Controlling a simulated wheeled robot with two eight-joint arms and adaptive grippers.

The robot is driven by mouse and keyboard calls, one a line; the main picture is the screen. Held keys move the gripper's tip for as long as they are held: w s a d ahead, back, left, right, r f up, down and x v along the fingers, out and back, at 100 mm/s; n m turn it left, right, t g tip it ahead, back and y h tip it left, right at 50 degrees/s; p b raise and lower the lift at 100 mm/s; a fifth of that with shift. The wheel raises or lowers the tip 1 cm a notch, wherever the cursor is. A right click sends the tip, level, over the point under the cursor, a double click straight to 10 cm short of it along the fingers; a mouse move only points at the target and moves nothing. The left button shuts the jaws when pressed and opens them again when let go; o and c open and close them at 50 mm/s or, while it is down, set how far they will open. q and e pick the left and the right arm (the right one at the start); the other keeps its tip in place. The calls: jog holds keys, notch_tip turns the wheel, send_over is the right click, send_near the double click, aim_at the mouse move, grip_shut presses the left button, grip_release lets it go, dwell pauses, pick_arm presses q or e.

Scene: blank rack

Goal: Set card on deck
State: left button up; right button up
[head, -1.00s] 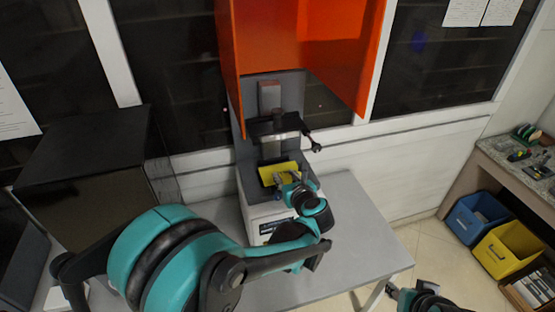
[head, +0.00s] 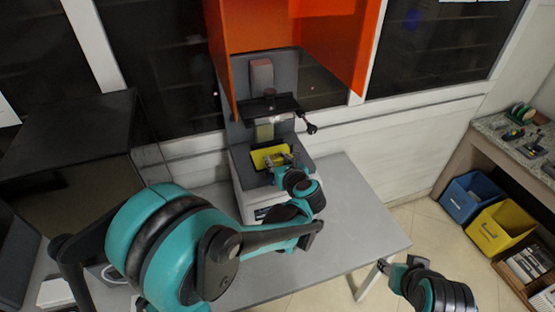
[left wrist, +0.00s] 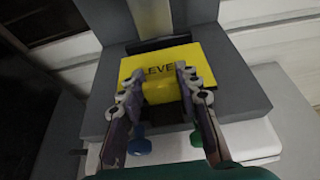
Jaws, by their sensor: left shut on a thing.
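The yellow card (head: 268,156), with dark lettering, is at the front of the grey desktop machine (head: 238,175), over its dark deck. In the left wrist view the yellow card (left wrist: 215,75) covers most of the black deck (left wrist: 150,45), whose edges show behind and below it. My left gripper (head: 284,163) is shut on the near edge of the card; its two fingers (left wrist: 162,82) flank a raised yellow part. I cannot tell whether the card touches the deck. My right gripper (head: 392,268) is at the lower right, away from the machine; its jaw opening is unclear.
An orange hood (head: 345,45) is raised above the machine. A black crossbar with a knob (head: 310,128) is above and behind the card. A dark box (head: 75,140) stands left. Blue (head: 465,203) and yellow bins (head: 495,232) sit right. The grey table (head: 350,225) is clear at right.

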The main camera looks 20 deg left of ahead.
pick_arm(q)
jog(key=shift+f+b, duration=0.5)
jog(key=shift+f, duration=0.05)
dwell(0.4)
jog(key=o, duration=1.1)
jog(key=shift+d, duration=0.1)
jog(key=v, duration=1.2)
